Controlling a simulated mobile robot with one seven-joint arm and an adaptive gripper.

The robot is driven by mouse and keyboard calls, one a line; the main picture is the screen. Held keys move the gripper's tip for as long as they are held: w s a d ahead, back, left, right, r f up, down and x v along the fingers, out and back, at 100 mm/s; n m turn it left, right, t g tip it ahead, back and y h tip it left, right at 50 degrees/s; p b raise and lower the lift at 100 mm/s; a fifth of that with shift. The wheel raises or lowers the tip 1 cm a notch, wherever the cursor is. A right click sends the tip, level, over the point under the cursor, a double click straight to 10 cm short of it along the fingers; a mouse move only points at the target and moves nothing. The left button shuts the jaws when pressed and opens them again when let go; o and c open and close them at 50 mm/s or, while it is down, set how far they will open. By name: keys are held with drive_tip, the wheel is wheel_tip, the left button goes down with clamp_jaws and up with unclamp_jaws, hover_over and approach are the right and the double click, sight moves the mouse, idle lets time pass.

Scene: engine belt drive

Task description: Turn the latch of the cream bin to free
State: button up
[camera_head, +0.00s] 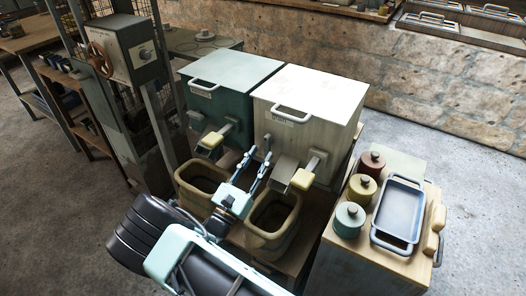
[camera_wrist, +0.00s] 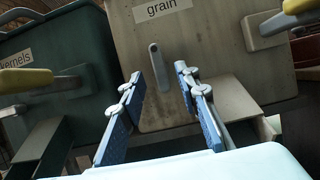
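The cream bin (camera_head: 310,95) has a "grain" label and stands right of the dark green bin. Its front also shows in the wrist view (camera_wrist: 215,60). The latch (camera_wrist: 158,65), a small grey bar, sits nearly upright on the front below the label. My gripper (camera_head: 257,160) is open in front of the cream bin. In the wrist view its blue fingers (camera_wrist: 159,74) stand on either side of the latch with gaps at both sides. I cannot tell how far the tips are from the bin face.
The green bin (camera_head: 225,82), labelled "kernels", is close on the left. A chute and a yellow-handled lever (camera_head: 303,178) are right of the latch. Tan tubs (camera_head: 270,236) stand below. A cart at right holds three lidded jars and a blue tray (camera_head: 398,207).

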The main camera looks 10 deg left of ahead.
drive_tip(key=v, duration=0.9)
